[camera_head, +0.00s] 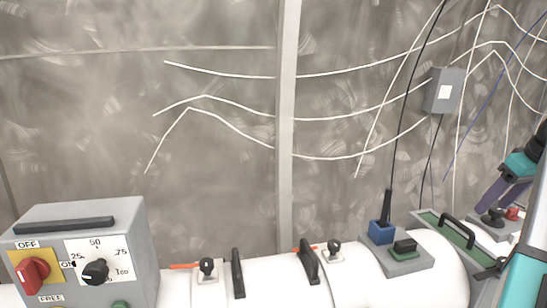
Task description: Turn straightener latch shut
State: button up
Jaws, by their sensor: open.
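A white horizontal pipe-like body (345,285) runs along the bottom of the view. Two small black-knobbed fittings on pale plates sit on it, a left one (207,267) and a right one (334,249). Each has an orange-red strip at its left. Beside them stand two black upright handles, one left (238,272) and one right (308,262). No label shows which part is the straightener latch, and I cannot tell whether any latch is shut. Teal and purple arm parts show at the right edge. I cannot make out my gripper's jaws.
A grey control box (85,245) with a red switch (32,275) and black dial (96,271) stands at lower left. A blue connector (381,232) with a black cable rises at right. A green panel (438,226) with a black handle lies beyond it. Wires hang on the steel wall.

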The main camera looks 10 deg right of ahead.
aim_at(495, 271)
jog(key=k, duration=0.9)
